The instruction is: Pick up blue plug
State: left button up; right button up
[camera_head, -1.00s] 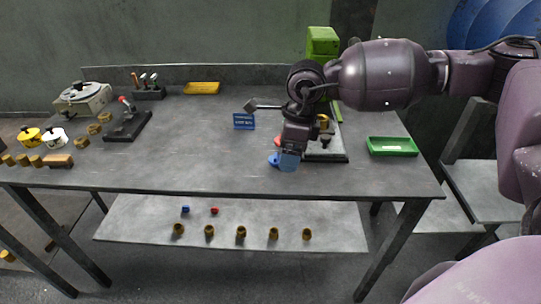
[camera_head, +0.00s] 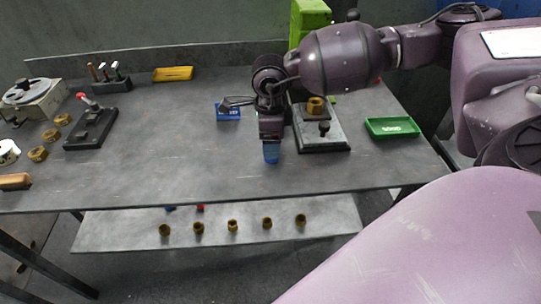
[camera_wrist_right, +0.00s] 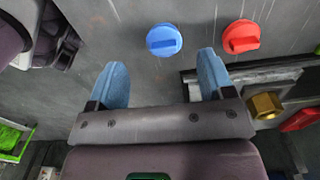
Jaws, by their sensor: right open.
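The blue plug (camera_wrist_right: 164,40) is a round cap with a raised bar, lying on the grey table top in the right wrist view. It sits just beyond the fingertips, near the middle of the gap. My right gripper (camera_wrist_right: 162,72) is open and empty, with blue fingers either side. In the head view my right gripper (camera_head: 271,153) points down over the table's front part, and I cannot make out the plug there. A red plug (camera_wrist_right: 241,36) lies right of the blue one in the wrist view. My left gripper is not in view.
A black-based fixture (camera_head: 324,143) with a brass nut stands right of the gripper. The table's centre-left is clear. Brass pieces (camera_head: 232,226) stand on the lower shelf.

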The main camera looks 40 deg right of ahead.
jog(key=shift+w+d+f+b, duration=0.1)
jog(key=shift+f+b, duration=0.1)
jog(key=shift+f, duration=1.15)
jog(key=shift+w+d+f+b, duration=0.1)
jog(key=shift+f+b, duration=0.05)
jog(key=shift+f, duration=1.15)
jog(key=c, duration=0.7)
